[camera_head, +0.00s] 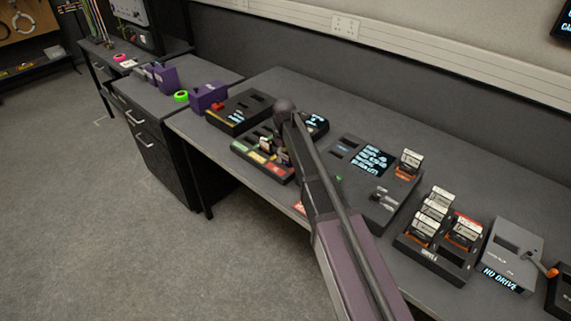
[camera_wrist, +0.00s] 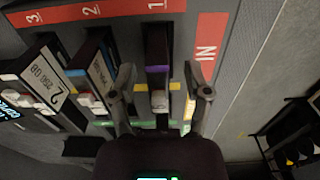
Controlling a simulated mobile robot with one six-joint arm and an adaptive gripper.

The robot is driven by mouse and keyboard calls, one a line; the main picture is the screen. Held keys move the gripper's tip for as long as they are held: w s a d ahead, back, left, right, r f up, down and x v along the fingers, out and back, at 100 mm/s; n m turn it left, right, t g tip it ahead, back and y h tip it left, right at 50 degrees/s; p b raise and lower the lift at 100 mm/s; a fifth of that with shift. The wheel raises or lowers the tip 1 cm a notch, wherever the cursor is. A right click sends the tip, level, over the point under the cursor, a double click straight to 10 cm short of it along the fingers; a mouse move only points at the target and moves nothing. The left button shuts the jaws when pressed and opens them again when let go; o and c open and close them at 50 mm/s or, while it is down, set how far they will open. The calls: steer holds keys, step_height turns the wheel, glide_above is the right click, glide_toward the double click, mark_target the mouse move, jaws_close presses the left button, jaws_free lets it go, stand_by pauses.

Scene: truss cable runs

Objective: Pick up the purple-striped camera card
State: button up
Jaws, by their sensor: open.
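The purple-striped camera card (camera_wrist: 157,70) stands in the slot marked 1 of a dark rack in the wrist view. It has a dark body and a narrow purple band across its edge. My gripper (camera_wrist: 163,88) is open, with one finger on each side of this card and visible gaps between. The dark rack (camera_head: 240,149) with colored labels also shows in the head view, under the end of my arm. There, my arm hides part of the rack, and I cannot make out the purple stripe.
Other cards (camera_wrist: 102,72) stand in slots 2 and 3 beside it, close to one finger. A red IN label (camera_wrist: 207,52) borders the other side. In the head view, a console (camera_head: 345,180), a card rack (camera_head: 435,262) and a grey drive box (camera_head: 512,240) stand to the right.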

stand_by(0.6)
jaws_close()
